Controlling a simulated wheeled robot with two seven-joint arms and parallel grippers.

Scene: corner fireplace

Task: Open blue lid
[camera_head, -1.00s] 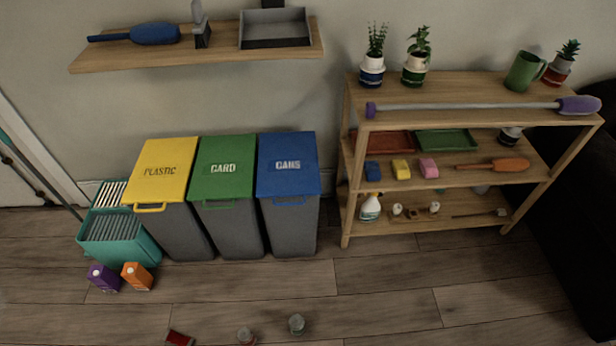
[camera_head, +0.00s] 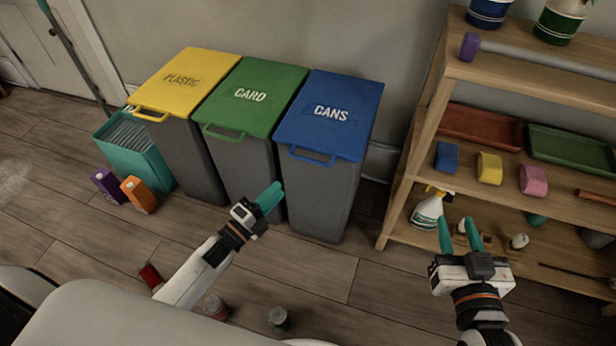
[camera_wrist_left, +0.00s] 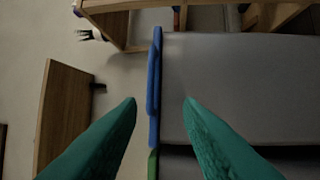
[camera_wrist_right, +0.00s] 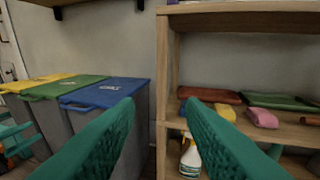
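The blue lid (camera_head: 331,112), marked CANS, lies shut on the rightmost grey bin (camera_head: 323,200). Its blue handle (camera_head: 312,157) sticks out at the front edge. The lid also shows edge-on in the left wrist view (camera_wrist_left: 154,90) and at the left in the right wrist view (camera_wrist_right: 108,93). My left gripper (camera_head: 270,197) is in front of the bins, below the lid's height in the picture and apart from it. Its teal fingers are spread and empty in the left wrist view. My right gripper (camera_head: 460,232) is open and empty in front of the shelf, right of the blue-lidded bin.
Bins with a green lid (camera_head: 250,97) and a yellow lid (camera_head: 185,82) stand to the left. A wooden shelf (camera_head: 400,200) holds a spray bottle (camera_head: 428,212), sponges and trays. Cans (camera_head: 278,317) lie low on the floor near me.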

